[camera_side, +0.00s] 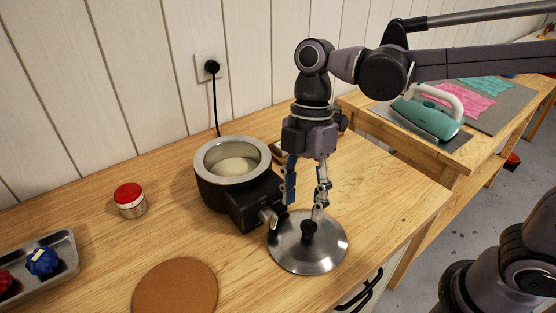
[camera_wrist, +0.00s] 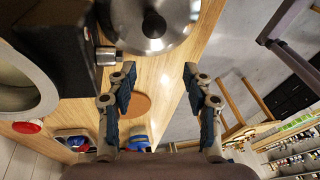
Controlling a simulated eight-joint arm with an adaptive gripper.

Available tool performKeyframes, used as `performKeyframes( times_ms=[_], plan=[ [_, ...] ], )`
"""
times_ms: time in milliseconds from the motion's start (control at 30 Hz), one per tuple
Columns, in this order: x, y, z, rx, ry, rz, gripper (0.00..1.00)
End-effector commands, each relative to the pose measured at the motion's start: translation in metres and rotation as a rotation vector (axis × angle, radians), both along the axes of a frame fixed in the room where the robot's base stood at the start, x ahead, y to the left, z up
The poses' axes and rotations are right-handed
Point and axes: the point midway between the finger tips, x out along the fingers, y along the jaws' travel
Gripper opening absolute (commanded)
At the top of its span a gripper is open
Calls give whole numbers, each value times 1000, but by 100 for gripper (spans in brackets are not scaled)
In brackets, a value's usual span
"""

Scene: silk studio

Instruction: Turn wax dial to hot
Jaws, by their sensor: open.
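The black wax pot (camera_side: 207,188) with a metal rim and pale wax inside stands on the wooden table. Its control box (camera_side: 250,207) faces the front, with a small silver dial (camera_side: 268,217) on it. The dial also shows in the wrist view (camera_wrist: 107,56), close to the left fingertip; I cannot tell whether they touch. Its setting is not readable. My gripper (camera_side: 301,207) points down, open and empty, just right of the dial and above the round metal lid (camera_side: 320,255) with a black knob. In the wrist view my open fingers (camera_wrist: 158,75) have nothing between them.
A red-capped jar (camera_side: 130,200) stands left of the pot. A tray (camera_side: 60,258) with blue and red pieces lies at far left. A round cork mat (camera_side: 176,288) lies in front. A teal iron (camera_side: 428,118) rests on the other table. The pot's cord runs to the wall socket.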

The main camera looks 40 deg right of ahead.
Motion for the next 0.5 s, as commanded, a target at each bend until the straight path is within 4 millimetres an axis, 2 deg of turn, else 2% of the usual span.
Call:
performKeyframes(
  times_ms=[33, 200, 300, 500],
  plan=[
    [-4, 8, 2, -48, -59, 162, 51],
    [-4, 24, 18, -214, -238, 693, 51],
    [-3, 34, 31, -302, -310, 956, 51],
    [-1, 53, 57, -446, -400, 1345, 51]
  ],
)
